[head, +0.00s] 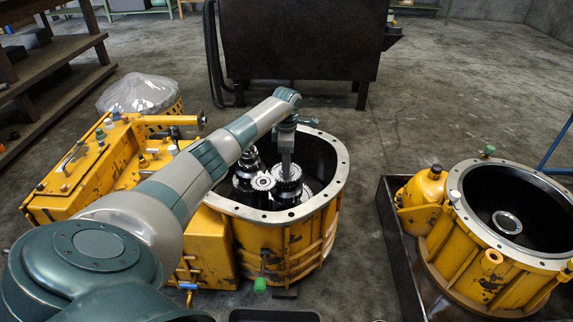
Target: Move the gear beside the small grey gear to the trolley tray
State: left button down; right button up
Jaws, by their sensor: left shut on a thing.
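My left gripper (287,163) reaches down into the open yellow housing (340,172) and is shut on the gear (288,185) to the right of the small grey gear (263,181). The held gear is dark grey metal and its top is partly covered by the gripper. It is still among the other gears in the housing; I cannot tell whether it is lifted. The edge of a dark tray (275,314) shows at the bottom of the head view; I cannot tell if it is the trolley tray. My right gripper is not in view.
More gears stand inside the housing, enclosed by its raised rim. A second yellow housing (475,250) sits in a dark low-walled tray (390,235) at the right. A dark metal cabinet (300,40) stands behind. Bare floor (365,150) lies between the housings.

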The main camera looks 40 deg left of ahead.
pick_arm(q)
jog(key=shift+r, duration=0.25)
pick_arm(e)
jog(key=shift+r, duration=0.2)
pick_arm(q)
jog(key=shift+r+p, duration=2.75)
jog(key=shift+r, duration=0.85)
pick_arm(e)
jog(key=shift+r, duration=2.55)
